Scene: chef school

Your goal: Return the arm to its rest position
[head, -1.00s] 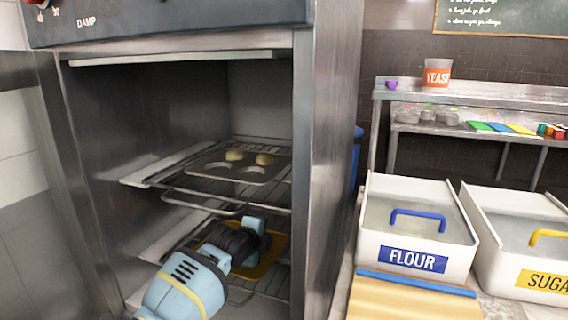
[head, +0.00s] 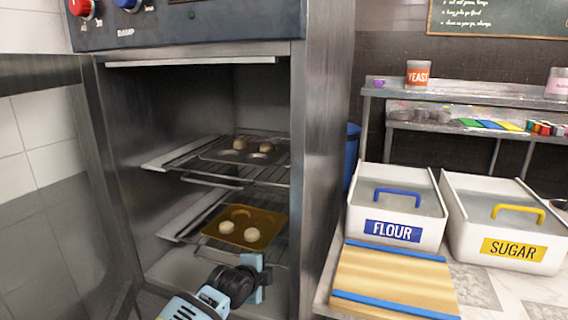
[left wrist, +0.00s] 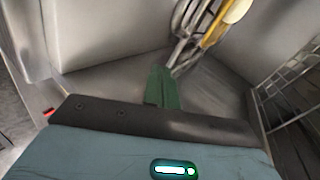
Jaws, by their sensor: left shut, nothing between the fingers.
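My left gripper (head: 257,277) is at the lower front of the open oven-like cabinet (head: 323,150), below and in front of the lower rack. It is shut and empty; its closed green fingers (left wrist: 163,88) show in the left wrist view. A golden tray (head: 268,217) with two pale dough balls (head: 226,228) rests on the lower rack, apart from the gripper. The tray's edge also shows at the top of the left wrist view (left wrist: 214,32). My right gripper is not in view.
A dark tray (head: 258,160) with two dough balls sits on the upper rack (head: 180,160). The open cabinet door (head: 40,72) is at the left. A flour bin (head: 393,232), a sugar bin (head: 510,248) and a wooden board (head: 395,277) stand on the counter at the right.

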